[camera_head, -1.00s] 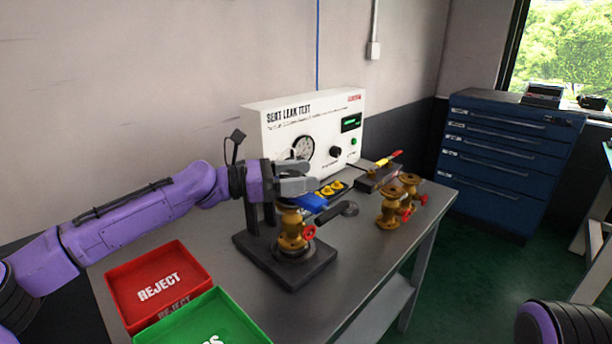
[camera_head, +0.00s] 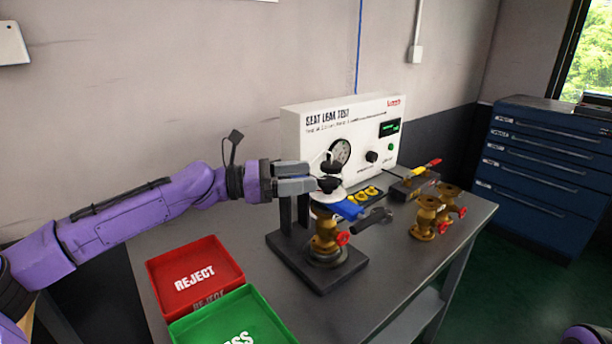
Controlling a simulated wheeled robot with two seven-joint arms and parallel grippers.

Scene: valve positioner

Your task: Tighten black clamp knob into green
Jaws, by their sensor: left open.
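The black clamp knob (camera_head: 331,168) stands on top of the test fixture (camera_head: 300,262), above a pale round disc and a brass valve (camera_head: 325,232) with a red handwheel. A second dark part shows just below the knob. My left gripper (camera_head: 314,177) comes in from the left with its grey fingers open, their tips close beside the knob's left side. I cannot tell whether they touch it. No green mark shows on the clamp. My right gripper is not in view.
A white seat leak test box (camera_head: 322,125) stands behind the fixture. A red reject tray (camera_head: 215,291) and a green tray (camera_head: 262,318) lie at front left.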

